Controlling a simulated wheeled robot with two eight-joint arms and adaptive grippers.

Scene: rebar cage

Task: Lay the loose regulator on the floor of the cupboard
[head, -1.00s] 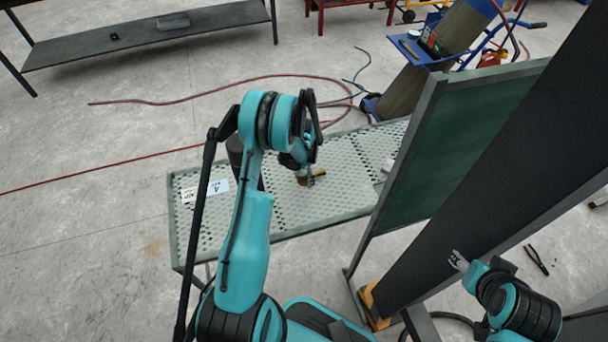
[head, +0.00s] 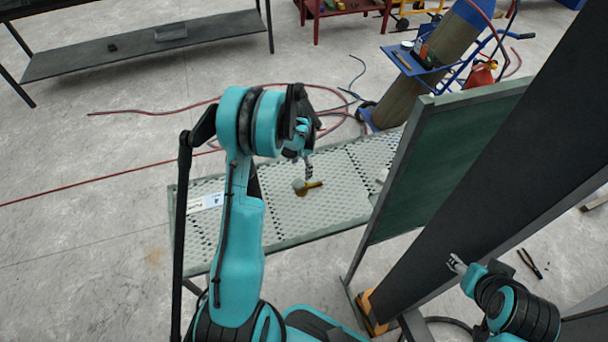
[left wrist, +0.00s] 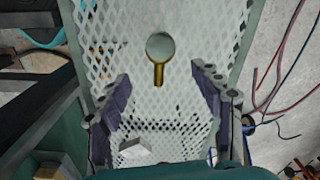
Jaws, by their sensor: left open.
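The loose regulator, a round grey gauge with a brass stem (head: 314,185), lies on a perforated bench top (head: 345,200). It also shows in the left wrist view (left wrist: 159,48), beyond the fingertips and roughly midway between them. My left gripper (head: 307,167) is open and empty, close above the regulator; the exact gap is hard to tell. In the left wrist view its two fingers (left wrist: 163,78) stand wide apart. My right gripper (head: 456,264) is in front of a tall dark panel at the lower right; its opening is too small to judge. I cannot make out a cupboard floor.
A green panel (head: 445,165) and the tall dark panel (head: 490,160) stand at the bench's right end. A label card (head: 207,201) lies on the bench's left. A gas cylinder on a blue trolley (head: 405,95) and red hoses (head: 150,112) are behind. Pliers (head: 530,263) lie at right.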

